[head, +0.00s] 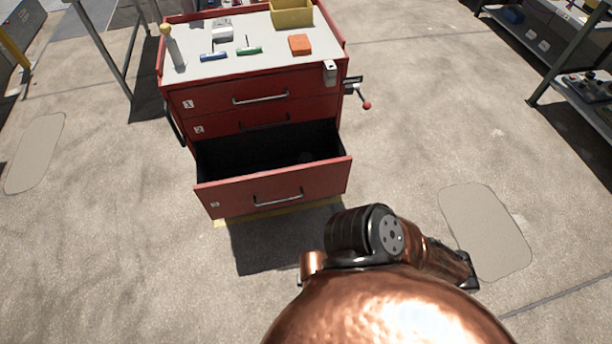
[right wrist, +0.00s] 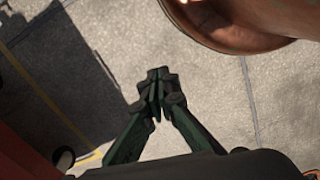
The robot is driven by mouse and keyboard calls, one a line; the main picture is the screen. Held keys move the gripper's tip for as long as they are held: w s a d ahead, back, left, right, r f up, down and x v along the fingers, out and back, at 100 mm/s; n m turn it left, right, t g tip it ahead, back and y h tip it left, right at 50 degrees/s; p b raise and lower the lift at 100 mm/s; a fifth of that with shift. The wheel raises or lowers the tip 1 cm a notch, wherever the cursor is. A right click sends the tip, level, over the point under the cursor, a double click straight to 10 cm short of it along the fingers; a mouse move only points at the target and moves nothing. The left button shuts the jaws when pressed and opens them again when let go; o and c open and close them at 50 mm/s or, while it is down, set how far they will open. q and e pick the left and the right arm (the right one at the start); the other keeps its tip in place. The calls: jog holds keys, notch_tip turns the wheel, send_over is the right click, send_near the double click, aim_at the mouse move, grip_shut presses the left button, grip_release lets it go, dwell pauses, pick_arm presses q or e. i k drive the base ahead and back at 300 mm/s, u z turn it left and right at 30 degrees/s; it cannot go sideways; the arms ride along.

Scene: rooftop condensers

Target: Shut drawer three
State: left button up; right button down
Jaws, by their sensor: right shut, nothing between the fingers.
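Drawer three (head: 240,196) is the lowest drawer of the red cabinet (head: 180,120) in the head view. It is pulled well out, with its dark inside showing and a bar handle (head: 278,198) on its front. Drawers one (head: 215,98) and two (head: 222,123) above it look shut. My right gripper (right wrist: 156,95) shows in the right wrist view, with its fingertips together and nothing between them, above bare floor. In the head view my copper right arm is in front of the drawer, to its lower right, apart from it in the picture. My left gripper is in neither view.
The cabinet top holds a yellow bin (head: 292,14), an orange block (head: 300,44), two small tools and a bottle (head: 173,46). A red-knobbed lever (head: 366,104) sticks out at its right side. Shelving (head: 562,80) stands at the far right. The concrete floor around is open.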

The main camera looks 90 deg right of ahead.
aim_at(286, 182)
jog(key=u, duration=0.1)
jog(key=k, duration=0.45)
jog(key=z, duration=2.6)
